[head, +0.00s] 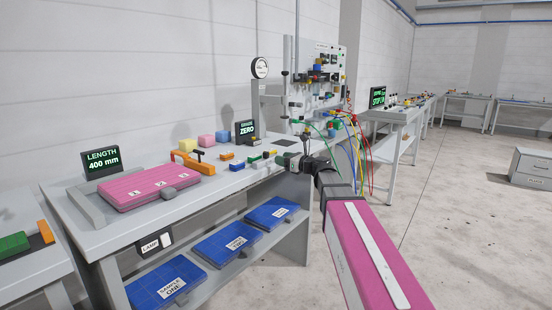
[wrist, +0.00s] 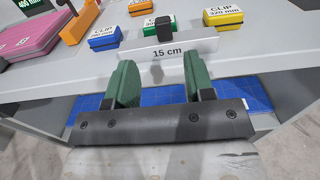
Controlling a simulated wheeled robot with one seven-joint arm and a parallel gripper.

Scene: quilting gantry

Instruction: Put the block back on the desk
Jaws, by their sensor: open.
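My gripper (head: 288,160) is open over the front part of the grey desk (head: 75,205). In the wrist view its two green fingers (wrist: 160,85) are apart, with nothing between them. Just beyond the fingertips lies a grey bar-shaped block (wrist: 205,46) labelled "15 cm", apart from them and near the desk's front edge. A green clip (wrist: 183,27) with a black part is right behind it. I cannot tell which block the task means.
Blue (wrist: 104,38), orange (wrist: 140,7) and yellow (wrist: 223,15) clips lie around the grey bar. A pink case (head: 150,187) and orange-handled tool (head: 190,163) are to the left. Blue trays (head: 228,243) fill the lower shelf.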

